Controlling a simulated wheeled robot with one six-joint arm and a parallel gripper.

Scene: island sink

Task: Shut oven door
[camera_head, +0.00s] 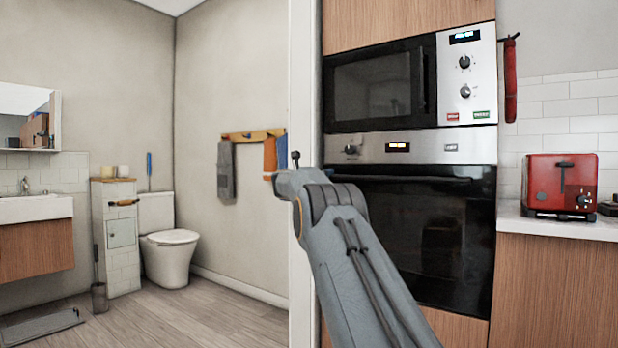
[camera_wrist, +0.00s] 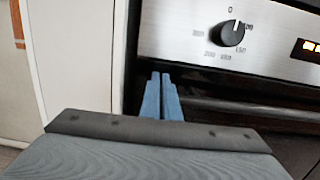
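The oven door (camera_head: 425,235) is a dark glossy panel in the wall unit, below a steel control strip. In the head view it looks flush or nearly flush with the front; I cannot tell if a small gap is left. Its dark upper part also shows in the wrist view (camera_wrist: 240,105). My gripper (camera_wrist: 161,76) shows two blue fingers close together, with nothing seen between them. They point at the left end of the oven front, just below the control strip. Contact cannot be made out. In the head view my arm hides the fingers and the door's lower left corner.
A microwave (camera_head: 385,85) sits above the oven. A red toaster (camera_head: 560,184) stands on the counter (camera_head: 565,226) at the right. A white wall edge (camera_head: 303,120) borders the unit on the left. Open floor (camera_head: 215,315) lies farther left, before the toilet (camera_head: 170,255).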

